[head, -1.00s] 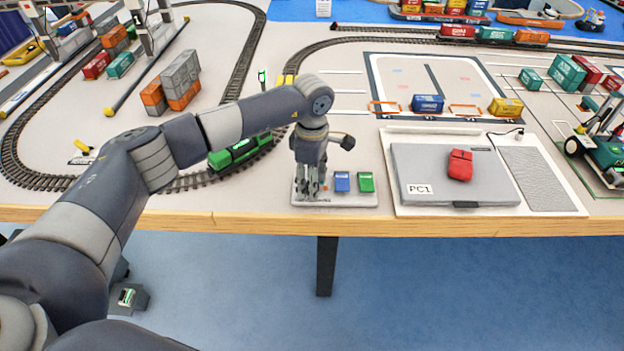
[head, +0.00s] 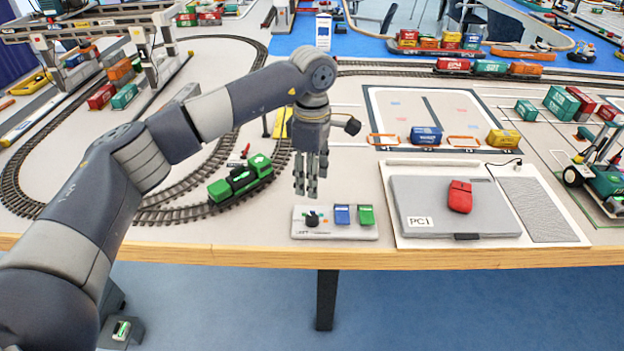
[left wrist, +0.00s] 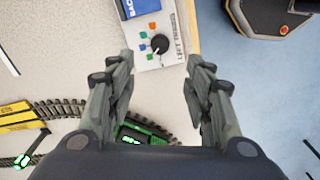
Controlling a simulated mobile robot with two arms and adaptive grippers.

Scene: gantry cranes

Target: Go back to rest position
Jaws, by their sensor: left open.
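My left gripper (head: 306,188) hangs pointing down just above and behind the small control panel (head: 340,232) at the table's front edge. In the left wrist view its two fingers (left wrist: 163,85) stand apart with nothing between them. The panel carries a black knob (head: 312,219), a blue button (head: 342,215) and a green button (head: 366,215). The knob also shows in the left wrist view (left wrist: 160,44), beyond the fingertips and apart from them. My right gripper is not seen.
A green locomotive (head: 240,178) stands on the track left of the gripper. Gantry cranes (head: 100,35) and containers stand at the back left. The table's front edge (head: 200,252) runs below the panel.

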